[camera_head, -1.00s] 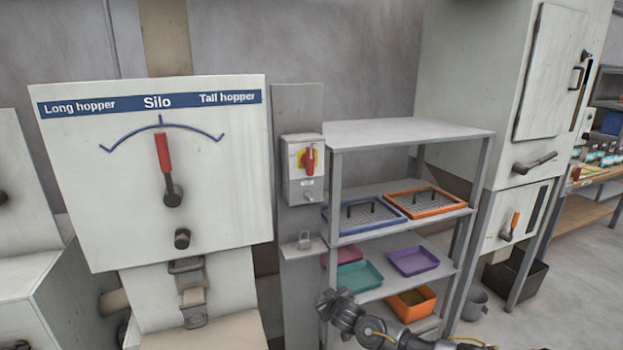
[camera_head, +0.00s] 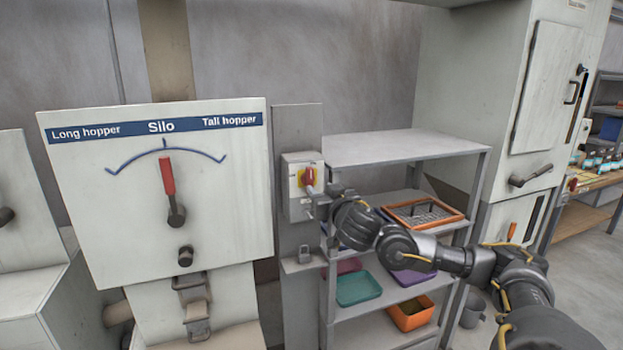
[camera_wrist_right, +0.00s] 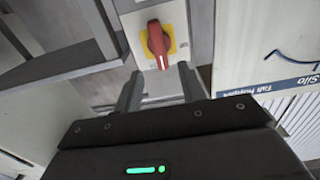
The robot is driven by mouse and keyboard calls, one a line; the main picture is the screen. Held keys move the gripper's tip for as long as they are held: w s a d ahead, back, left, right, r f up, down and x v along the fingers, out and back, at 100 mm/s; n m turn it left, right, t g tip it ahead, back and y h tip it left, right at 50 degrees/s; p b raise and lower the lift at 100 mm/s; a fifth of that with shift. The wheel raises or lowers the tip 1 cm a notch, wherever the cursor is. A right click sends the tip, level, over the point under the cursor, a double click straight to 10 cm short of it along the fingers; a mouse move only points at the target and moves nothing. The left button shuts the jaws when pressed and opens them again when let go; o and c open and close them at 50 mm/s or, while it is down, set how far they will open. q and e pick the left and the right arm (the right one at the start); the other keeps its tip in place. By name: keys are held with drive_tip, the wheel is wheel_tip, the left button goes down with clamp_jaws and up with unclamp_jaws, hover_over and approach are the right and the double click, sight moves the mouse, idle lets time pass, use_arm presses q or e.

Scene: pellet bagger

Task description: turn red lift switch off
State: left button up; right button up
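The red lift switch (camera_head: 308,177) is a red rotary handle on a yellow plate, on a grey box fixed to a grey post. In the right wrist view the red handle (camera_wrist_right: 157,38) stands upright on the picture, just beyond the fingertips. My right gripper (camera_head: 322,198) is close in front of the switch box, a little below and right of the handle. In the right wrist view its two fingers (camera_wrist_right: 160,82) are apart with nothing between them. It does not appear to touch the handle. My left gripper is not in view.
A metal shelf (camera_head: 410,144) with trays stands right beside the switch post, behind my right arm.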

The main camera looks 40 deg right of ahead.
sight(311, 180)
drive_tip(key=p+x, duration=0.2)
drive_tip(key=x, duration=0.4)
drive_tip(key=shift+w+d+r, duration=0.1)
drive_tip(key=shift+r, duration=0.05)
drive_tip(key=shift+x, duration=0.8)
drive_tip(key=c, duration=0.6)
